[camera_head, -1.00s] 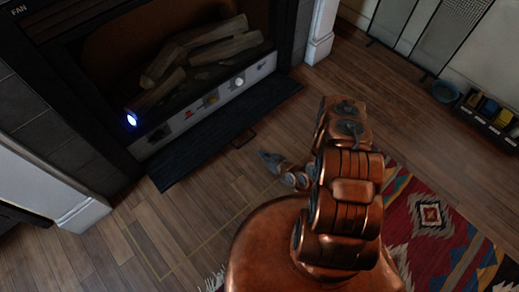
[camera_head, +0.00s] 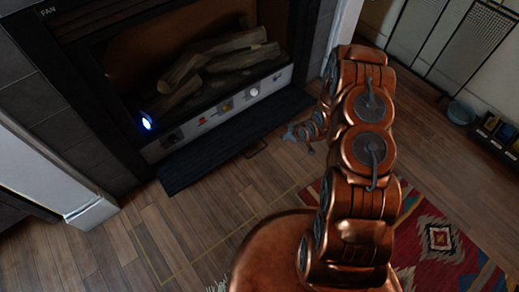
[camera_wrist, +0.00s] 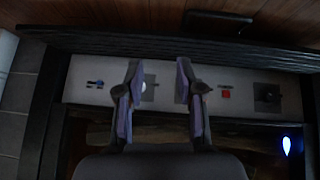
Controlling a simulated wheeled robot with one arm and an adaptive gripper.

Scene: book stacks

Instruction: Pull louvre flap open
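The dark slatted louvre flap (camera_head: 230,141) lies folded down in front of the fireplace, with the pale control strip (camera_head: 215,112) exposed behind it. A thin handle (camera_head: 256,149) shows at its outer edge. In the wrist view the flap (camera_wrist: 110,43) spans the top, with the handle (camera_wrist: 218,18) beyond it. My gripper (camera_head: 305,128) is near the flap's right end in the head view. In the wrist view my gripper (camera_wrist: 158,78) has its two fingers spread, nothing held between them, in front of the control strip (camera_wrist: 235,94). I cannot tell its exact distance from the strip.
The firebox with logs (camera_head: 210,68) is above the strip, beside a glowing blue light (camera_head: 146,122). A patterned rug (camera_head: 445,245) lies at right. A blue bowl (camera_head: 461,112) and a mesh screen (camera_head: 440,35) are farther right.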

